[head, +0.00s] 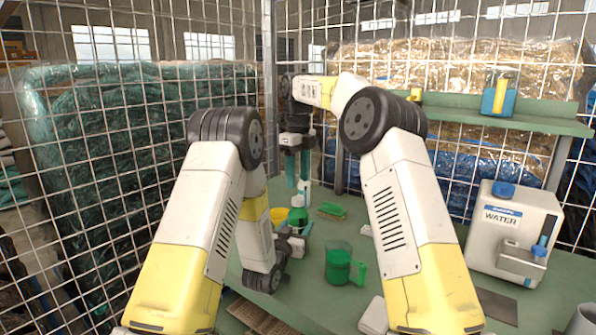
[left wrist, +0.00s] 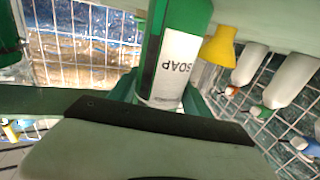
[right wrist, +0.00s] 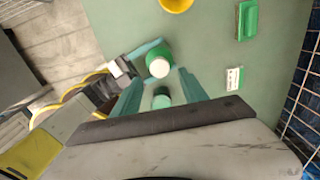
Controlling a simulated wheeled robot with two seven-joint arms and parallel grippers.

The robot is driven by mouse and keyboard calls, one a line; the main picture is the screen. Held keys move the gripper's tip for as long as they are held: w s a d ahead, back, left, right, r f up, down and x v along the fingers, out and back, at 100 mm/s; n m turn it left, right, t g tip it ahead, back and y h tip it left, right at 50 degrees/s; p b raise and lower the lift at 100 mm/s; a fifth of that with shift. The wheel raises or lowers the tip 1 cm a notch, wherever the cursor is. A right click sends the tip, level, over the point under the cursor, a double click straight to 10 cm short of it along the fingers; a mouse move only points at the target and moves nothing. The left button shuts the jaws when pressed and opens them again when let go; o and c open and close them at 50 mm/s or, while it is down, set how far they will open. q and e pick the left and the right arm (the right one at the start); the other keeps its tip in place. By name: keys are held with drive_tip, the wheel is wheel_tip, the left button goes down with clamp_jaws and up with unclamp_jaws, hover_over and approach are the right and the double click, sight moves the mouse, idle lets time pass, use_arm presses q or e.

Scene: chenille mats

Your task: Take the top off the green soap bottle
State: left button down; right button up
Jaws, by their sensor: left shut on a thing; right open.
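The green soap bottle (head: 296,217) stands upright at the back of the green table, with its white top (head: 298,201) on it. My left gripper (head: 294,232) is shut on the bottle's body from the side. In the left wrist view the bottle (left wrist: 182,50) sits between the teal fingers, its SOAP label showing. My right gripper (head: 298,178) points down above the bottle, open, apart from the top. In the right wrist view the white top (right wrist: 159,67) shows just beyond the fingers. A small green piece (right wrist: 162,98) shows between them; I cannot tell what it is.
A white water container (head: 507,225) is at the right. Wire mesh and a shelf (head: 520,121) bound the back.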

sight(298, 198)
drive_tip(key=shift+f, duration=3.15)
